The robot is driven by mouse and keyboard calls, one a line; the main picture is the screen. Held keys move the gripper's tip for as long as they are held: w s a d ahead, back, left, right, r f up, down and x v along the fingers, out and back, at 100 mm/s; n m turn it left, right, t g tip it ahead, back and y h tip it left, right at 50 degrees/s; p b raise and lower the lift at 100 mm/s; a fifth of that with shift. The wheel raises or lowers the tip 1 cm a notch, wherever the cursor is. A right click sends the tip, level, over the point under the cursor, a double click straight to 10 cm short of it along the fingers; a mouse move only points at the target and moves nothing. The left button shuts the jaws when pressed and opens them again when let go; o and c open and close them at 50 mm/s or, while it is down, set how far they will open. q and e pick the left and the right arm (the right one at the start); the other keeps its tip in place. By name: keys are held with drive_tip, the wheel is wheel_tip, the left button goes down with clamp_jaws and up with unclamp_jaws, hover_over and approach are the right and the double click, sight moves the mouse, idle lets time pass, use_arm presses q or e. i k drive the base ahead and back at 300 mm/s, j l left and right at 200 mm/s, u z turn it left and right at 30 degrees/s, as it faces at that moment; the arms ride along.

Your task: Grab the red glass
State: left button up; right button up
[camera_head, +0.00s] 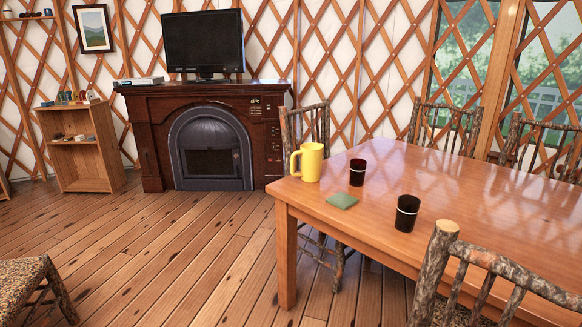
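Two dark glasses stand upright on the wooden table (470,205). The farther glass (357,172) looks very dark with a reddish tint and stands behind the green coaster. The nearer glass (407,213) is dark brown to black with a pale band around it, closer to the table's front edge. I cannot tell for sure from the colour which is the red one. Neither of my grippers is in view.
A yellow mug (312,162) and a green coaster (342,201) are near the table's left corner. Log chairs (440,262) surround the table. A fireplace cabinet (150,130) with a television (203,42) stands behind. The wooden floor (170,240) left of the table is mostly clear.

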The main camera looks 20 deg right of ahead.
sight(358, 166)
drive_tip(key=i+j+z, duration=0.1)
drive_tip(key=i, duration=0.6)
drive_tip(key=i+j+z, duration=0.1)
drive_tip(key=i, duration=0.65)
